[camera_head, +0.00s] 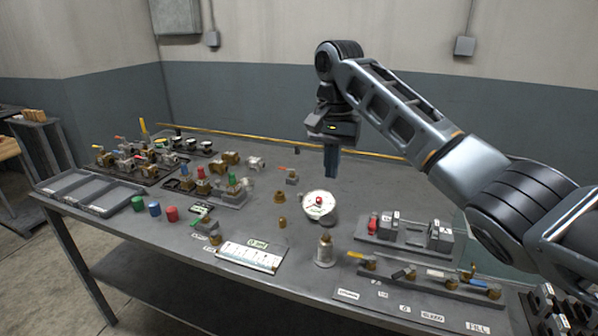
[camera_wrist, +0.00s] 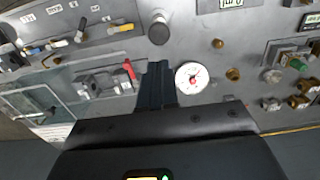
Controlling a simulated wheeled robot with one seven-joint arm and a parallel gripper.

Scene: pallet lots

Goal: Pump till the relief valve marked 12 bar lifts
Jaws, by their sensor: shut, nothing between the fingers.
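My gripper (camera_head: 331,172) is shut and empty, pointing down above the bench; its dark fingers also show in the wrist view (camera_wrist: 157,82). A round white gauge (camera_head: 313,211) with a red middle stands just below and left of the fingers; the wrist view shows its dial (camera_wrist: 186,84), but I cannot read its value. A grey block unit (camera_head: 405,233) with small white labels and a red part (camera_head: 373,224) sits to the right. A long rail with brass valves (camera_head: 425,277) lies in front of it. I cannot make out a 12 bar marking or tell which fitting is the pump.
Green, blue and red caps (camera_head: 154,209) stand at left beside a grey tray (camera_head: 62,187). Many valves crowd the back left. Labels line the front right edge. The bench's back middle is clear.

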